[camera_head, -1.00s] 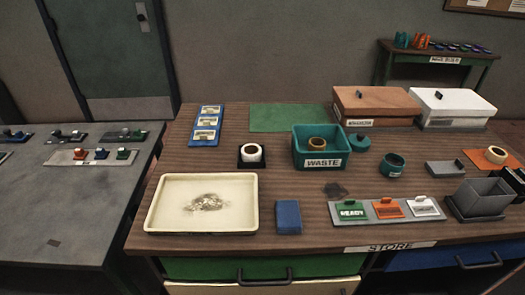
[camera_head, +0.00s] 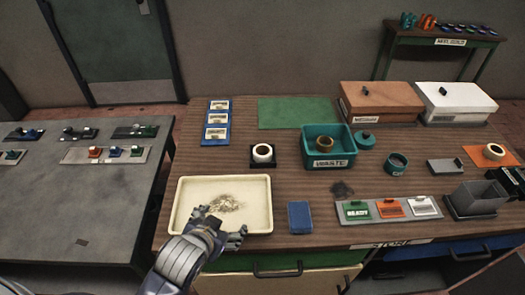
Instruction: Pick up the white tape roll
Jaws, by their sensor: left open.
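The white tape roll (camera_head: 262,152) sits on a small black square holder (camera_head: 260,166) behind the cream tray, left of the teal WASTE bin. My left gripper (camera_head: 222,222) is open and empty. It is over the front right part of the cream tray (camera_head: 181,200), nearer to me than the roll and to its left, clearly apart from it. Another pale roll (camera_head: 493,151) lies on an orange mat at the far right. My right gripper is not in view.
The WASTE bin (camera_head: 343,162) holds a tan roll (camera_head: 323,145). A blue block (camera_head: 299,217) lies right of the tray. Blue label cards (camera_head: 216,133) and a green mat (camera_head: 295,113) lie behind. Brown (camera_head: 380,102) and white (camera_head: 458,104) boxes stand at back right.

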